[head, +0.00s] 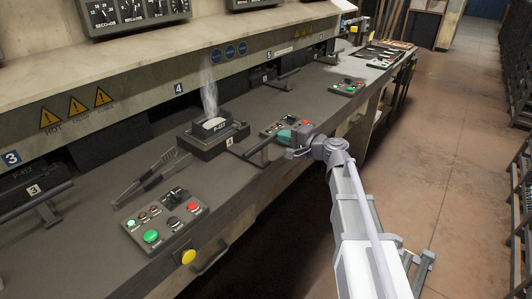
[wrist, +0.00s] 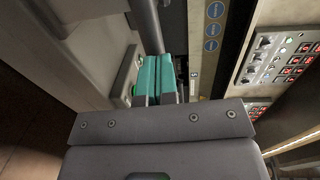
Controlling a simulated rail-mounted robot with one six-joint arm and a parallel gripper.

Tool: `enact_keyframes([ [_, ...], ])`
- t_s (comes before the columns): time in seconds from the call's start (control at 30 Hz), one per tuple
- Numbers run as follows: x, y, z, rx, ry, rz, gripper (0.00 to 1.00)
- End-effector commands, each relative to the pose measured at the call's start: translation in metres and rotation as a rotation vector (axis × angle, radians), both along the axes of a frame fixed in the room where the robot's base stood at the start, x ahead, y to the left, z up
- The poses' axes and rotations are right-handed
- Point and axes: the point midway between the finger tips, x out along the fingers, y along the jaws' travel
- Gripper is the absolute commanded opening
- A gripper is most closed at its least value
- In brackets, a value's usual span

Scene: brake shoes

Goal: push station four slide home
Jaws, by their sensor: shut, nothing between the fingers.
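The station four slide (head: 207,143) stands out on the bench in front of the dark opening under the "4" sign (head: 179,88). The fingers show together in the wrist view (wrist: 157,80), beside a grey bar (wrist: 145,25). I cannot tell whether they touch the handle.
Long tongs (head: 152,174) lie on the bench left of the slide. A button box (head: 166,220) is in front of them, and another box (head: 277,128) is close behind my gripper. Station three's handle (head: 35,202) is at the far left. The aisle floor at right is open.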

Motion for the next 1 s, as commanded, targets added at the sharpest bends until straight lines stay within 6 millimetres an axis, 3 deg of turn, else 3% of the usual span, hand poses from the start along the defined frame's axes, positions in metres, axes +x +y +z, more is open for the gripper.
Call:
enact_keyframes([
  [0.27,0.006,0.006,0.000,0.000,0.000,0.000,0.00],
  [1.0,0.041,0.044,0.000,0.000,0.000,0.000,0.00],
])
